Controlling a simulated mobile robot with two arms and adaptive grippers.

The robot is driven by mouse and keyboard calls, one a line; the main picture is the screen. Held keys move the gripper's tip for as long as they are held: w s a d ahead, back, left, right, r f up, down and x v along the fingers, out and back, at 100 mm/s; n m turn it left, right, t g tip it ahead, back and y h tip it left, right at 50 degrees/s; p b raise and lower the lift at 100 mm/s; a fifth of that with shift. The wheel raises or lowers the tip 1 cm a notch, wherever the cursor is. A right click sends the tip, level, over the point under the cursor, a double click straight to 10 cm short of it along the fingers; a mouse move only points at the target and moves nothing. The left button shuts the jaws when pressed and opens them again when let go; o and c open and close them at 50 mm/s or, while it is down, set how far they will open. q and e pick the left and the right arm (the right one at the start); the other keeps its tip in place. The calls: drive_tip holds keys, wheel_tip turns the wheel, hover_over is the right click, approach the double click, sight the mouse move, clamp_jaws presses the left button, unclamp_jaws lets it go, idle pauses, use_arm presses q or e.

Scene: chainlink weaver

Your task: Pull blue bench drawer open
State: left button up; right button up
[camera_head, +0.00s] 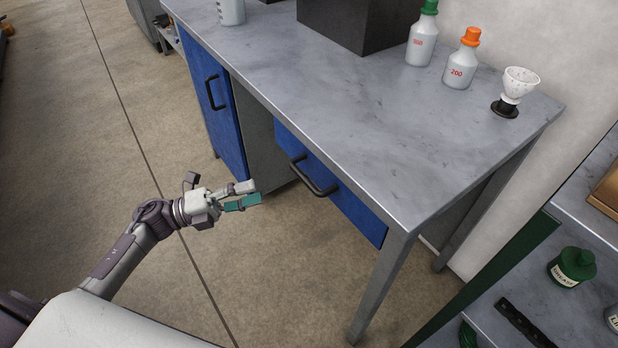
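The blue bench drawer (357,207) sits under the right part of the grey bench, its front level with the bench edge, and looks closed. Its black bar handle (318,188) sticks out from the front. My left gripper (250,194) is in front of the drawer, to the left of the handle and apart from it. Its fingers look parted, one pale and one with a teal pad, with nothing between them. My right gripper is not in view.
The grey bench (360,125) has a blue cupboard door (213,95) at left. Bottles with green (422,38) and orange (462,62) caps and a white cup (517,84) stand on top. A green-framed shelf (490,280) is at lower right. Floor in front is clear.

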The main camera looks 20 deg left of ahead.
sight(304, 176)
use_arm(q)
drive_tip(key=p+x, duration=0.1)
drive_tip(key=x, duration=1.1)
drive_tip(key=shift+w+r, duration=0.1)
drive_tip(key=shift+w, duration=0.05)
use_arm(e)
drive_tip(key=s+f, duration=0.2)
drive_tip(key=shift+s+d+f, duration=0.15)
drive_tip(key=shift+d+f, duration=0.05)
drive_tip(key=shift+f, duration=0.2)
use_arm(q)
drive_tip(key=shift+c, duration=0.7)
clamp_jaws()
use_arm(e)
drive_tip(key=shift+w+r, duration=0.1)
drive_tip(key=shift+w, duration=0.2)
